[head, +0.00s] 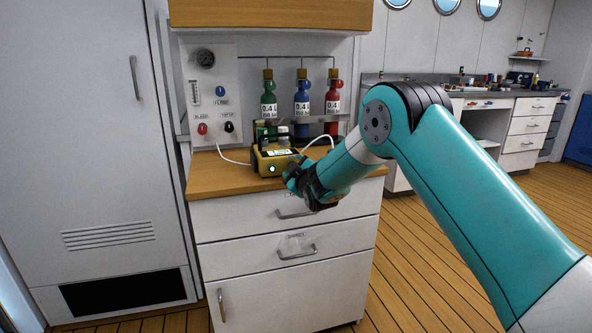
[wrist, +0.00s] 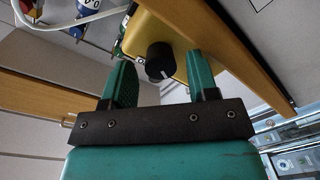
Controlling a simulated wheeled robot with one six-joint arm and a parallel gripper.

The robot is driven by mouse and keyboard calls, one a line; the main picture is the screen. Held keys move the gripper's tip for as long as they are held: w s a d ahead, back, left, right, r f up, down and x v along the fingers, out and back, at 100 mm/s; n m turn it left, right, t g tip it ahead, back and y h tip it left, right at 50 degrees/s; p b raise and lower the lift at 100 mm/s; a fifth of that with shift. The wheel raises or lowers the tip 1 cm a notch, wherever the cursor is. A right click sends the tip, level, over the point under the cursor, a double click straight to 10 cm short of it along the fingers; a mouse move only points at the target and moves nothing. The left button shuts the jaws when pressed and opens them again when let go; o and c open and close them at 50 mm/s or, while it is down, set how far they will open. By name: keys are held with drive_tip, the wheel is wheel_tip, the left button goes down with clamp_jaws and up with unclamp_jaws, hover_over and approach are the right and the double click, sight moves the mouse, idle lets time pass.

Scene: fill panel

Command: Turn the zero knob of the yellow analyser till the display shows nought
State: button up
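The yellow analyser (head: 268,163) sits on the wooden counter top, with a small lit display (head: 282,152) on its upper face and a green light on its front. The display's figures are too small to read surely. My gripper (head: 296,178) is at the analyser's right front corner. In the wrist view the black zero knob (wrist: 159,57), with a white mark, sticks out from the yellow body (wrist: 150,25). My gripper (wrist: 161,75) is open there, its two green fingers on either side of the knob. I cannot tell whether either finger touches it.
A white panel (head: 212,95) with small knobs is on the wall at left. White tubes run by the analyser. The counter's front edge (head: 225,188) and drawers lie below.

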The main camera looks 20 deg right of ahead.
drive_tip(key=s+d+m+b, duration=0.1)
drive_tip(key=s+m+b, duration=0.3)
drive_tip(key=s+m, duration=0.9)
drive_tip(key=s+a+r+n+g+p, duration=0.2)
drive_tip(key=s+r+g+p, duration=0.5)
drive_tip(key=s+r+p, duration=0.7)
wheel_tip(320, 180, up, 3)
drive_tip(key=p, duration=0.4)
drive_tip(key=shift+s+a, duration=0.15)
drive_tip(key=shift+a, duration=0.1)
idle(1.2)
